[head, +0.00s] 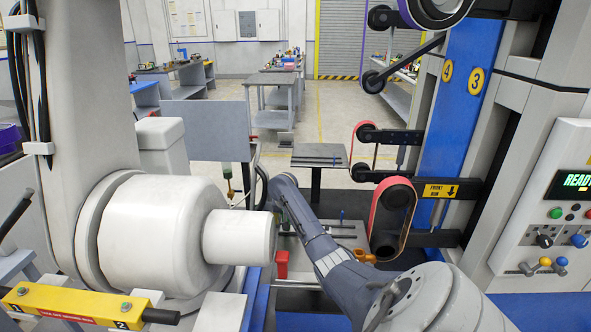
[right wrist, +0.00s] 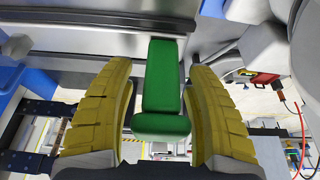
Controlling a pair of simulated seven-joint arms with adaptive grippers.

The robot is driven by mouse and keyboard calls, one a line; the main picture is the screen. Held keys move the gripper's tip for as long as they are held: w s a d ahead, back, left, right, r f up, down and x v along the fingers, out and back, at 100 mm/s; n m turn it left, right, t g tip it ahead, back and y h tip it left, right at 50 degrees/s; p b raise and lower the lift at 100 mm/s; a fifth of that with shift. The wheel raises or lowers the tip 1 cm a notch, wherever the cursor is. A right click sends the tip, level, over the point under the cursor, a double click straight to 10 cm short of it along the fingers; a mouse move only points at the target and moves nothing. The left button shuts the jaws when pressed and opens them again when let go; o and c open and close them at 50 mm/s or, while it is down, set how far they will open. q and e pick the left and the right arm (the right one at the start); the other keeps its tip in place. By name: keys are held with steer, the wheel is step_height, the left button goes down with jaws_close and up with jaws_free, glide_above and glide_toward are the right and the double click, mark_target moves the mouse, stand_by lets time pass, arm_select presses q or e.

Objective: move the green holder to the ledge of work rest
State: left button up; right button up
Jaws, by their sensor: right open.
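The green holder (right wrist: 162,85) fills the middle of the right wrist view, a long block with a wider foot at its near end. My right gripper (right wrist: 160,72) is open, with one yellow ridged finger on each side of the holder. Gaps show between the fingers and the holder. In the head view my right gripper (head: 250,189) is small and partly hidden by its own arm; a small green piece (head: 226,170) shows beside it. A flat dark-topped plate on a post, probably the work rest (head: 320,156), stands beside the belt. My left gripper is not in view.
A belt grinder with a red belt (head: 394,208) and a blue column (head: 450,110) stands to the right. A control panel (head: 560,205) is at the far right. A red block (head: 282,264) and an orange knob (head: 362,254) lie low near my right arm.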

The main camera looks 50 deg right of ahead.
jaws_close()
stand_by(0.4)
